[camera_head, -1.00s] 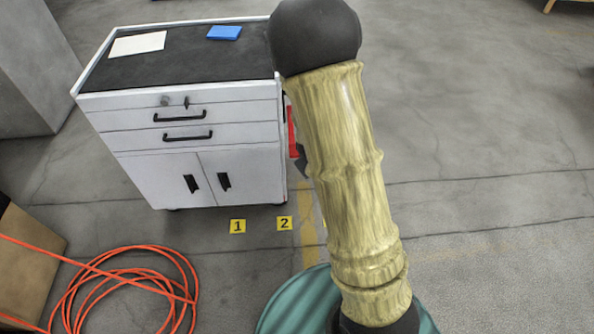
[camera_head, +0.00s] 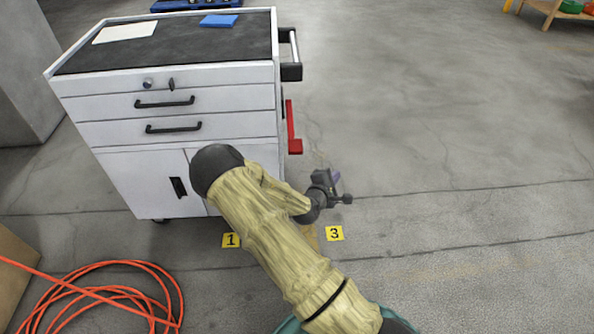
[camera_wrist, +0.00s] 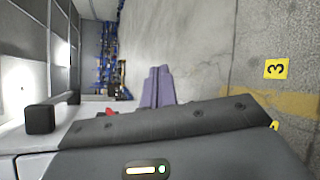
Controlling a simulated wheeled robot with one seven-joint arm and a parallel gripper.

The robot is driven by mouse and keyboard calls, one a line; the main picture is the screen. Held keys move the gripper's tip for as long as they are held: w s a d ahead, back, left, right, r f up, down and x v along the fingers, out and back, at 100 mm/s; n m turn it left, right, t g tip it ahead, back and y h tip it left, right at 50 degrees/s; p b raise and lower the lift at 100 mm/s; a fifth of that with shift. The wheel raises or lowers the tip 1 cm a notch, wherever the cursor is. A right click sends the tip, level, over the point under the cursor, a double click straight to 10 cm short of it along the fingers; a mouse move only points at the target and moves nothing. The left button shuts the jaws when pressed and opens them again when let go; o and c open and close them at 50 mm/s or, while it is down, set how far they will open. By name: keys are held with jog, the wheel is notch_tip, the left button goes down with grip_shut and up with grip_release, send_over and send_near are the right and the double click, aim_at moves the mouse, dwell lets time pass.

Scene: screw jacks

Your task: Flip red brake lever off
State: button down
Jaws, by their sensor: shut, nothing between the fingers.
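The red brake lever (camera_head: 292,128) is on the right side of the white tool cart (camera_head: 180,130), below the push handle, with its lower end stepped outward. A small bit of red (camera_wrist: 111,112) also shows in the wrist view, just left of the fingers. My gripper (camera_head: 337,178) is low, right of the cart and below the lever, apart from it in the head view. In the wrist view its purple fingers (camera_wrist: 158,86) are together with nothing between them. My arm covers the cart's lower right front.
The cart's push handle (camera_head: 290,55) juts out above the lever. Yellow floor markers (camera_head: 334,233) lie in front, and an orange hose (camera_head: 110,290) is coiled at lower left. The floor right of the cart is open.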

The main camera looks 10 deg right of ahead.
jog(key=w+a+f+n+t+y+b, duration=0.2)
jog(key=a+f+n+t+b, duration=0.3)
jog(key=n, duration=0.4)
jog(key=w+a+f+n+t+y+b, duration=0.2)
jog(key=a+f+n+t+y+b, duration=0.2)
jog(key=n+t+b, duration=0.3)
jog(key=a+f+n+b, duration=0.1)
jog(key=n, duration=0.2)
jog(key=shift+w+a+f+b, duration=0.2)
jog(key=shift+w+f+b, duration=0.1)
jog(key=shift+b, duration=0.1)
jog(key=w+d+r+b, duration=0.1)
jog(key=w+r+b, duration=0.4)
jog(key=w+r, duration=0.2)
jog(key=shift+w+d+r, duration=0.2)
jog(key=shift+w+r, duration=0.2)
jog(key=shift+r, duration=0.25)
jog(key=shift+r, duration=0.1)
